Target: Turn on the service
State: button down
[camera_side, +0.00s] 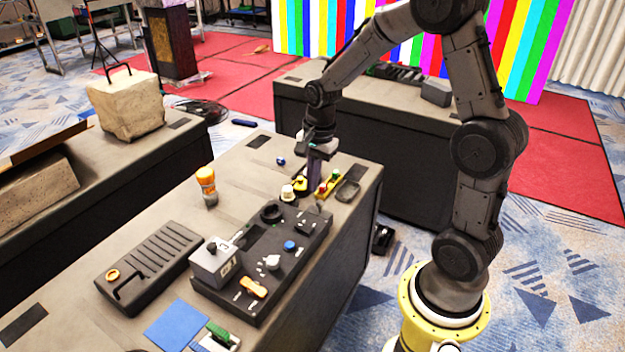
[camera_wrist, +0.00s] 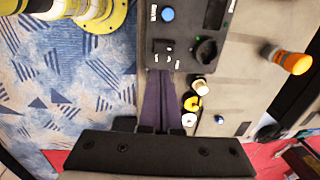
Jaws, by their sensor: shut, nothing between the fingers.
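A dark control panel (camera_side: 262,278) lies on the near table. It carries a blue button (camera_side: 290,246), a white knob (camera_side: 271,262), an orange switch (camera_side: 253,288) and a black round socket (camera_side: 271,213). The wrist view shows the panel's end with the blue button (camera_wrist: 167,14), the socket (camera_wrist: 205,50) and small labelled switches (camera_wrist: 168,60); the labels are too small to read. My gripper (camera_side: 314,188) is shut and empty, pointing down near the panel's far end. In the wrist view its fingertips (camera_wrist: 163,76) appear just by the small switches; I cannot tell whether they touch.
A white cylinder (camera_side: 287,193) and a yellow part (camera_side: 300,183) stand beside my gripper. An orange-topped bottle (camera_side: 206,182) and a ribbed black case (camera_side: 150,265) stand left.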

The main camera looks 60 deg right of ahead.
aim_at(300, 225)
jog(key=shift+t, duration=0.3)
jog(key=w+f, duration=0.1)
jog(key=f, duration=0.3)
jog(key=w+f, duration=0.1)
jog(key=f, duration=0.4)
jog(key=w+f, duration=0.1)
jog(key=f, duration=0.3)
jog(key=shift+w+d+f, duration=0.1)
jog(key=shift+w+f, duration=0.15)
jog(key=shift+f, duration=0.1)
jog(key=shift+w+f, duration=0.1)
jog(key=shift+f, duration=0.15)
jog(key=shift+g, duration=0.4)
